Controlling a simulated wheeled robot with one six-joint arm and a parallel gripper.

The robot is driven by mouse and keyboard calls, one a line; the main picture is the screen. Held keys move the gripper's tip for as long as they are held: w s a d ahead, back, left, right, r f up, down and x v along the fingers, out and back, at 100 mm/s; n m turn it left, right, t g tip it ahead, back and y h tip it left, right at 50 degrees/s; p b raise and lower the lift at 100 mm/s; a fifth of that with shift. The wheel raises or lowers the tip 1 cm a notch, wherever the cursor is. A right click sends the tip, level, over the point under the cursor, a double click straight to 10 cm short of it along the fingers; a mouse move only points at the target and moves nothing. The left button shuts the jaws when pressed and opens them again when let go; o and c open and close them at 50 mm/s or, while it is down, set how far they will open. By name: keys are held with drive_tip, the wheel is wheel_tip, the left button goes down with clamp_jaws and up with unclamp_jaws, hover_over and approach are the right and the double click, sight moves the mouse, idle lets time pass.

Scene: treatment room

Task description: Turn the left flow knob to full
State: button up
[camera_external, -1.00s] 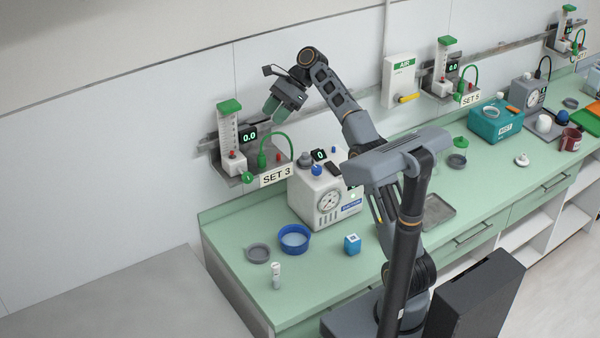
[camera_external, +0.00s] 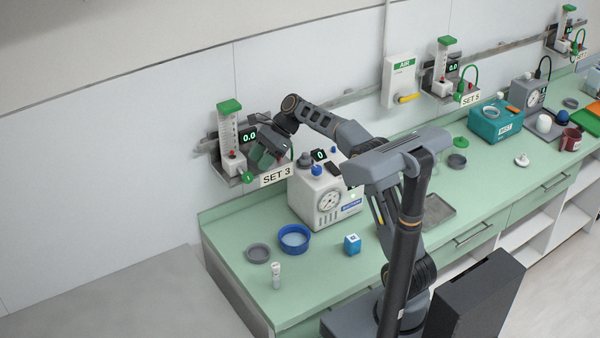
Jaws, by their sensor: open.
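The left flow unit, labelled SET 3, hangs on the wall with a clear flow tube (camera_external: 229,131) under a green cap. Its display (camera_external: 249,136) reads 0.0. A white block (camera_external: 233,163) with a small red part sits at the tube's foot. A round green knob (camera_external: 247,177) faces front at the shelf's edge; its setting is too small to read. My gripper (camera_external: 257,160) is open, close in front of the unit, just above and right of the green knob. I see nothing held. It hides part of the unit's right side, and any contact cannot be told.
A white machine (camera_external: 322,197) with a dial stands on the green counter below right. The SET 3 sign (camera_external: 276,175) juts out beside the gripper.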

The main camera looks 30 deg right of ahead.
sight(247, 173)
drive_tip(key=x, duration=0.6)
drive_tip(key=shift+a+f+p, duration=0.15)
drive_tip(key=shift+f+p, duration=0.05)
drive_tip(key=shift+p, duration=0.1)
drive_tip(key=shift+c, duration=0.5)
drive_tip(key=shift+w, duration=0.1)
drive_tip(key=c, duration=0.7)
drive_tip(key=p, duration=0.1)
drive_tip(key=h+p, duration=0.1)
drive_tip(key=p, duration=0.1)
drive_tip(key=shift+a+r+h+p, duration=0.1)
drive_tip(key=shift+r+h+p, duration=0.2)
drive_tip(key=shift+f+h+p, duration=0.1)
drive_tip(key=shift+h+p, duration=0.7)
drive_tip(key=shift+p, duration=0.15)
drive_tip(key=h, duration=0.3)
drive_tip(key=shift+a+f+h, duration=0.2)
drive_tip(key=shift+f+h, duration=0.1)
drive_tip(key=shift+f, duration=0.05)
drive_tip(key=h, duration=0.5)
drive_tip(key=shift+a+f, duration=0.1)
drive_tip(key=shift+f, duration=0.1)
drive_tip(key=shift+f+h, duration=0.1)
drive_tip(key=shift+h, duration=0.3)
